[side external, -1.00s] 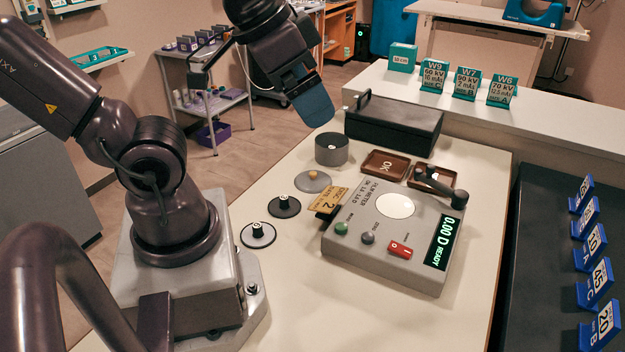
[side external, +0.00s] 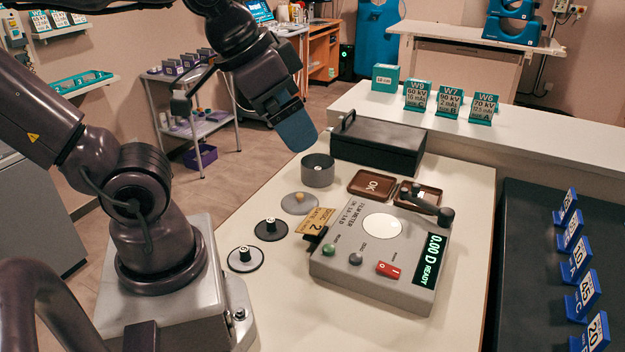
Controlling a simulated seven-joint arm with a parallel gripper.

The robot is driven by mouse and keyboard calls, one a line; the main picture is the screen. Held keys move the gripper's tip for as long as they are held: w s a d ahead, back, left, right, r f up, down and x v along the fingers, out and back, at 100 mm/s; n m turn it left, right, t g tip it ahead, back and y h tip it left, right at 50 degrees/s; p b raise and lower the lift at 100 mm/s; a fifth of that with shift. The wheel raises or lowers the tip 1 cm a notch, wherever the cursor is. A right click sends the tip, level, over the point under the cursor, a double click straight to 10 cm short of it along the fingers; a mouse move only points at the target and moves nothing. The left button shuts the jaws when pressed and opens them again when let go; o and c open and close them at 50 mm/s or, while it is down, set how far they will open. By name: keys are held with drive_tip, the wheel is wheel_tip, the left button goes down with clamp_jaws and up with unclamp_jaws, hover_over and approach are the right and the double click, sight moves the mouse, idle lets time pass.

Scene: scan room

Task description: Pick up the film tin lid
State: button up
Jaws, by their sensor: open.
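A round grey tin (side external: 318,172) stands open on the pale bench, with something small and light inside. In front of it lies a flat grey disc with a tan knob (side external: 288,205), which looks like the film tin lid. Two other knobbed discs lie nearer my base: a black disc (side external: 270,232) and a pale dark-rimmed disc (side external: 246,259). My gripper (side external: 297,130) is in the air above and to the left of the tin, pointing down, apart from everything. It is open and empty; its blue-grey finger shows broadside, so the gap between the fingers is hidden.
A grey film meter (side external: 345,250) with a lit display and a yellow tag stands right of the discs. Two brown trays (side external: 365,193) (side external: 433,190) and a black box (side external: 378,150) stand behind. Bare bench (side external: 262,305) lies in front of the meter.

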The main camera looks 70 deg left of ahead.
drive_tip(key=w+a+f+n+g, duration=0.3)
drive_tip(key=w+a+f, duration=0.1)
drive_tip(key=a+f, duration=0.15)
drive_tip(key=n+g+y, duration=0.1)
drive_tip(key=n+g, duration=0.2)
drive_tip(key=n, duration=1.6)
approach(299, 195)
drive_tip(key=f, duration=0.6)
drive_tip(key=a+f, duration=0.1)
drive_tip(key=f, duration=0.3)
drive_tip(key=shift+a+f, duration=0.1)
drive_tip(key=c, duration=0.9)
drive_tip(key=shift+c, duration=0.4)
drive_tip(key=shift+s+n, duration=0.1)
drive_tip(key=shift+n, duration=0.2)
